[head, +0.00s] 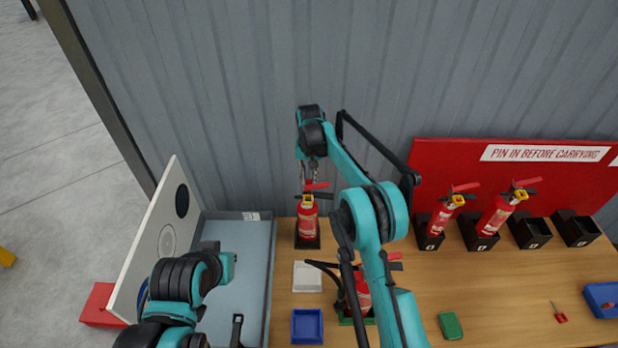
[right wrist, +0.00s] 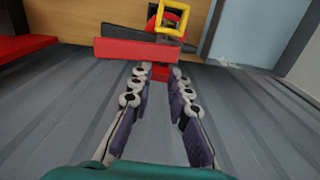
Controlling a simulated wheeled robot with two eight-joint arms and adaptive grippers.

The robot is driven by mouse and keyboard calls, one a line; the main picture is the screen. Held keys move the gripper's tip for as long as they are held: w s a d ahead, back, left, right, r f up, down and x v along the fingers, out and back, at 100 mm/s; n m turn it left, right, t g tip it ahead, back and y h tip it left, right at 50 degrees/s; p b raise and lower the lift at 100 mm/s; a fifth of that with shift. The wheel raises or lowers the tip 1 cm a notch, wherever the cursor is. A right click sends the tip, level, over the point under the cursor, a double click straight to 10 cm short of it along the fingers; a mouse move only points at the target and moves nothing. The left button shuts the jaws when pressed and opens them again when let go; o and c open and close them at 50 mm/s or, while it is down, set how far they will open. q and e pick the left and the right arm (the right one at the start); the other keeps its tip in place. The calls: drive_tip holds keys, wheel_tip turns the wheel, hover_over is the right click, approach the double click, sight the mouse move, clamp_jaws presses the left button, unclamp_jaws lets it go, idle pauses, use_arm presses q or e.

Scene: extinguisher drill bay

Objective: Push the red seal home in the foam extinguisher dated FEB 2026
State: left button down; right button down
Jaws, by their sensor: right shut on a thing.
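My right gripper (head: 312,172) points down just above the red extinguisher (head: 307,222) standing in a black holder at the back. In the right wrist view my right gripper (right wrist: 164,80) has its two fingers closed in on a small red piece (right wrist: 160,72), probably the red seal. It is right beside the extinguisher's red lever (right wrist: 130,50); I cannot tell whether it is seated. A yellow square frame (right wrist: 173,17) shows beyond the lever. No date is readable.
Another extinguisher (head: 363,291) stands nearer, partly behind my right arm. Two more extinguishers (head: 441,215) (head: 496,213) stand in black holders at right beside empty holders (head: 529,232). A white block (head: 307,277), blue tray (head: 307,326) and green block (head: 450,326) lie on the table.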

idle(0.4)
drive_tip(key=c, duration=1.3)
unclamp_jaws()
drive_tip(key=shift+c, duration=0.2)
